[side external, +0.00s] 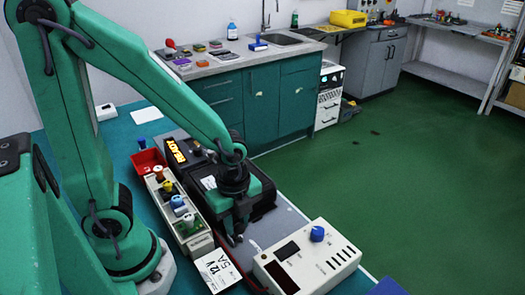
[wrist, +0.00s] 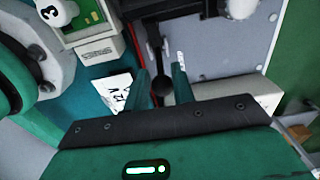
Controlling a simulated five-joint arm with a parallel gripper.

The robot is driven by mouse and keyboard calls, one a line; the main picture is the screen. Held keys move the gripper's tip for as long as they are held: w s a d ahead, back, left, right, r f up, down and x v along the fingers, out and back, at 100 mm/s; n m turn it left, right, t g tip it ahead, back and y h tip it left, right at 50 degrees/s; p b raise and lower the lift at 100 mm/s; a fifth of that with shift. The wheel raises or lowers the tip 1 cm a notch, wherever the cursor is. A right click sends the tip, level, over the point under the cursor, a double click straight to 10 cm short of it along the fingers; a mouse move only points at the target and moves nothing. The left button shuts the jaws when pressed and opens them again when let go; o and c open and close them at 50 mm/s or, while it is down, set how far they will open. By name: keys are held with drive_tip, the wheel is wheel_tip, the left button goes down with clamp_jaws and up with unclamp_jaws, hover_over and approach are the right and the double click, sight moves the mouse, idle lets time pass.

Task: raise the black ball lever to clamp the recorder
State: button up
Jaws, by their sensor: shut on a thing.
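The black ball lever (wrist: 155,40) shows in the wrist view as a dark arm running down to a round black ball end (wrist: 160,88). My gripper (wrist: 161,80) has its two green fingers closed around the ball, one on each side. In the side view my gripper (side external: 237,238) points down beside the cream box, and it hides the ball there. I cannot tell the lever's exact angle.
A cream box (side external: 318,262) with a blue knob stands close to the right of my gripper. A long tray of coloured-top parts (side external: 158,190) and a white card marked 12V 5A (side external: 217,270) lie to the left. A red bin (side external: 148,160) is farther back.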

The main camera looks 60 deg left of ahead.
drive_tip(key=shift+a+r, duration=0.1)
drive_tip(key=shift+a, duration=0.9)
clamp_jaws()
drive_tip(key=shift+c, duration=0.4)
unclamp_jaws()
drive_tip(key=o, duration=0.8)
drive_tip(key=shift+r, duration=0.1)
wheel_tip(320, 180, up, 9)
idle(0.3)
idle(0.4)
drive_tip(key=a+r+n+t, duration=0.4)
drive_tip(key=r+n, duration=0.4)
drive_tip(key=n, duration=1)
drive_tip(key=shift+s+r+t, duration=0.2)
drive_tip(key=shift+s+t, duration=0.25)
drive_tip(key=shift+t, duration=0.35)
